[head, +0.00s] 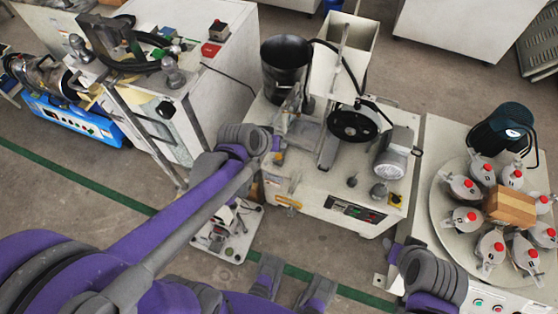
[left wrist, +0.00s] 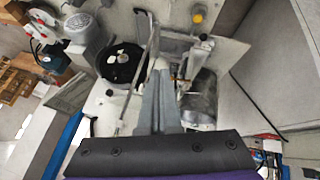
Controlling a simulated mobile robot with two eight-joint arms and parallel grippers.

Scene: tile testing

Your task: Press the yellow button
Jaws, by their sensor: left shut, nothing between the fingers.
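A small yellow button (head: 278,157) stands at the front left of the cream machine's top in the head view, right beside my left gripper (head: 276,143). The yellow button (left wrist: 197,14) also shows near the top edge of the left wrist view, on a pale surface. My left gripper's fingers (left wrist: 157,80) are shut and empty there, below and left of the button in the picture, with a visible gap. The head view does not clearly show whether they touch. My right gripper (head: 396,250) is only partly seen at the lower right; its fingers are unclear.
The cream machine (head: 325,190) carries a black bucket (head: 286,65), a hopper, a black wheel (head: 353,125) and a grey motor (head: 393,152). A dark knob with yellow (head: 379,194) sits at its front right. A round table (head: 450,225) with several red-capped jars stands at the right.

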